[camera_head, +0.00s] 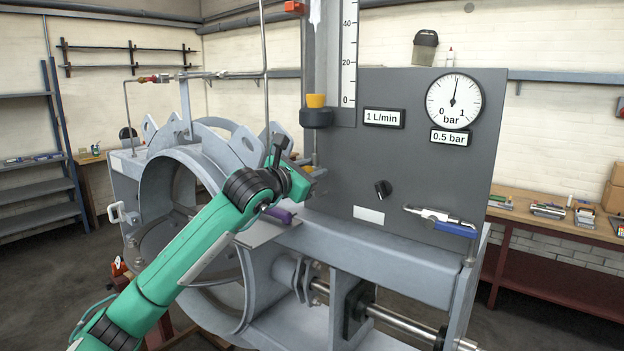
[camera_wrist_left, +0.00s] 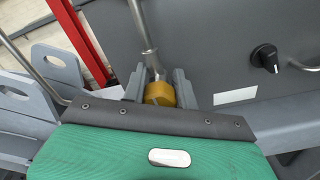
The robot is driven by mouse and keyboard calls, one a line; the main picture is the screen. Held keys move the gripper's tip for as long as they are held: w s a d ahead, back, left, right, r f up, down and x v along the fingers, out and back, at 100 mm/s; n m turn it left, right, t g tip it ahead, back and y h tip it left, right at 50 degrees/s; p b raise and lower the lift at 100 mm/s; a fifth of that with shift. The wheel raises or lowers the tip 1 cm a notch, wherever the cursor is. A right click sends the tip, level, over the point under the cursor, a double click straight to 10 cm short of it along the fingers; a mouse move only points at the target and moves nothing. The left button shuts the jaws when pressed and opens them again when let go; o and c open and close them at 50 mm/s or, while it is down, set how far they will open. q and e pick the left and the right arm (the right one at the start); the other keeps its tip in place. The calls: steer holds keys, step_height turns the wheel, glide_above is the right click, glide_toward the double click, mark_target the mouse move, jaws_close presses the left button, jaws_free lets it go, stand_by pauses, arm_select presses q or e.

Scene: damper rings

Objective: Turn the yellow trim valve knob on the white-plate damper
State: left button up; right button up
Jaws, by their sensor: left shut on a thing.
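The yellow trim valve knob (camera_wrist_left: 160,92) sits between the two grey fingers of my left gripper (camera_wrist_left: 160,88) in the left wrist view, at the lower end of a metal pipe. The gripper is shut on it. In the head view my left gripper (camera_head: 308,182) is in front of the dark panel, and only a sliver of the yellow knob (camera_head: 308,168) shows above it. A blank white plate (camera_head: 368,215) is on the panel to the right of the gripper; it also shows in the left wrist view (camera_wrist_left: 235,96). My right gripper is in neither view.
A black knob (camera_head: 383,189) is on the dark panel (camera_head: 420,160), below a round gauge (camera_head: 454,100). A blue-handled tool (camera_head: 440,220) is at the panel's right. A purple object (camera_head: 280,215) lies beside my left wrist. The large grey ring housing (camera_head: 170,165) stands left.

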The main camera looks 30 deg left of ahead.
arm_select(q)
steer(key=o, duration=0.7)
steer(key=shift+m, duration=0.5)
steer(key=o, duration=0.4)
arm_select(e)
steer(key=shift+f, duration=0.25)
arm_select(q)
steer(key=shift+s, duration=0.1)
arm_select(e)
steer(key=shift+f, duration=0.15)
arm_select(q)
steer(key=shift+s+f+b, duration=0.1)
steer(key=shift+s+b, duration=0.7)
steer(key=shift+s, duration=0.15)
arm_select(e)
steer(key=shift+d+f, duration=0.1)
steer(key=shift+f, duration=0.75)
